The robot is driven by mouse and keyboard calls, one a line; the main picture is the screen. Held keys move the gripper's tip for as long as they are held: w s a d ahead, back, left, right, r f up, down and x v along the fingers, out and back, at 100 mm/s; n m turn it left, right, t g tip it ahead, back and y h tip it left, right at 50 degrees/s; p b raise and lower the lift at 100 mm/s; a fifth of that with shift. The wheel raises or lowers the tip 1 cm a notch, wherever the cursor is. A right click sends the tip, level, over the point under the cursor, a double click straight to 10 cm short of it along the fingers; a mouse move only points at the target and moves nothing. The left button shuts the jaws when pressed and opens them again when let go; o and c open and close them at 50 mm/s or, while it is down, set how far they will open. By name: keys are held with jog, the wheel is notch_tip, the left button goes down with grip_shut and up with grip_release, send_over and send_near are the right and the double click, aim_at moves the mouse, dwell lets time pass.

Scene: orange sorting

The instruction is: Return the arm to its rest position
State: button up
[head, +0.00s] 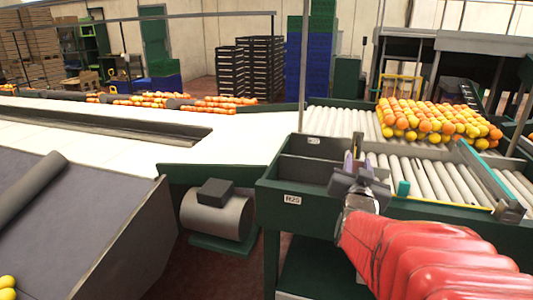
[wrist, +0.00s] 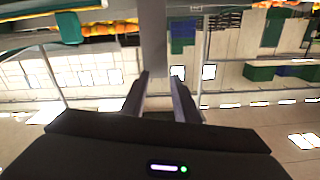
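My gripper (head: 356,163) is at the end of my red-sleeved arm, which reaches in from the lower right in the head view. It appears over or in front of the right part of a dark green divided bin (head: 300,212) labelled R25; its exact height above the bin is unclear.
Several oranges and yellow fruit (head: 430,122) lie on the roller table (head: 345,120) right of centre. A white conveyor surface (head: 90,147) runs to the left, with a motor (head: 217,210) below it. Stacked dark crates (head: 262,65) stand behind. A thin upright post (head: 304,65) rises near the bin.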

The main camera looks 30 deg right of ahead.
dwell(0.4)
jog(key=w+a+f+n+g+y, duration=0.1)
jog(key=a+f+n+y, duration=0.25)
jog(key=a, duration=0.65)
jog(key=a+f+n+y, duration=0.25)
jog(key=a+y, duration=0.25)
jog(key=a, duration=0.5)
jog(key=s+a+f+n+g+y, duration=0.2)
jog(key=s+a+f+g, duration=0.1)
jog(key=s+a, duration=0.4)
jog(key=s+a+f+n+g+y, duration=0.1)
jog(key=s+a+f+n+g, duration=0.1)
jog(key=s+a, duration=0.6)
jog(key=shift+f+n+g+y, duration=0.4)
jog(key=shift+f+g, duration=0.4)
jog(key=shift+f, duration=0.15)
jog(key=shift+s, duration=0.1)
